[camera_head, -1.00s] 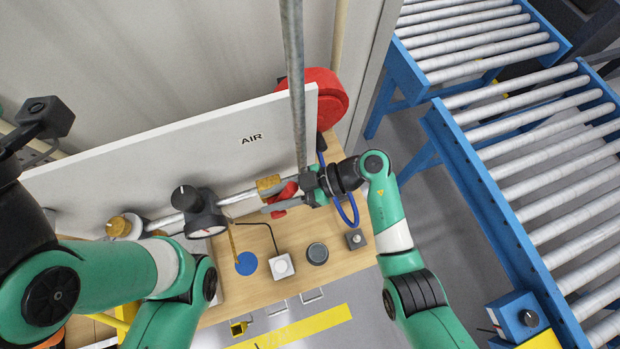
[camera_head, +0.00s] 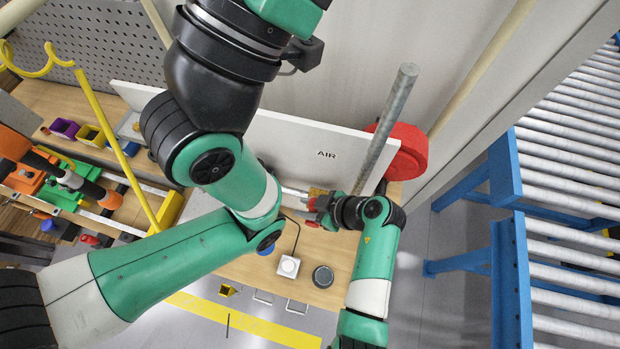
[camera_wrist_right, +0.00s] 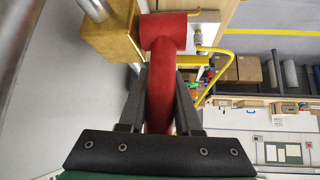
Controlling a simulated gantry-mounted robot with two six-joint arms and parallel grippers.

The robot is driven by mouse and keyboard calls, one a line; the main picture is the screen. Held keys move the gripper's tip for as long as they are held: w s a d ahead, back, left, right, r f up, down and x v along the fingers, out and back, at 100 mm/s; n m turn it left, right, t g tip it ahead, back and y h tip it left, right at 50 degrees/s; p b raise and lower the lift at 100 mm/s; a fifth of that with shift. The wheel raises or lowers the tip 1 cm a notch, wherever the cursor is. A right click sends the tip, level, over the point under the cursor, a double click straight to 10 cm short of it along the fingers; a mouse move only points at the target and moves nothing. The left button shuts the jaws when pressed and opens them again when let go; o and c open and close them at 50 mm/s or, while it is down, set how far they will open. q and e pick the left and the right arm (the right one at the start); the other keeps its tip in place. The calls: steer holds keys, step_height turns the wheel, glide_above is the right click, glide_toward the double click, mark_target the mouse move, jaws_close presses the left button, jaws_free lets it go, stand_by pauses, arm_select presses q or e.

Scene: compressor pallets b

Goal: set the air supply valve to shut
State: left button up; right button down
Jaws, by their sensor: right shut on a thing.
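The air supply valve has a brass body (camera_head: 317,191) on the pipe below the white panel marked AIR (camera_head: 300,150). My right gripper (camera_head: 328,208) is at the valve's red handle (camera_head: 312,224), which is largely hidden by it in the head view. In the right wrist view, the red handle (camera_wrist_right: 160,95) lies between the two fingers of my right gripper (camera_wrist_right: 160,110), which is shut on it. The brass body (camera_wrist_right: 110,35) is just beyond. I cannot tell the handle's exact angle to the pipe. My left arm crosses the head view, but its gripper does not show.
A grey upright pipe (camera_head: 386,125) stands close to my right gripper, in front of a red reel (camera_head: 404,152). A white button box (camera_head: 288,266) and a dark round knob (camera_head: 323,276) are on the wooden board. Blue-framed roller conveyors (camera_head: 505,280) stand at the right.

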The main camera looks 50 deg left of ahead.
steer(key=c, duration=0.6)
jaws_free()
steer(key=p+v, duration=0.2)
steer(key=v, duration=0.9)
steer(key=shift+d+r, duration=0.15)
steer(key=shift+d, duration=0.1)
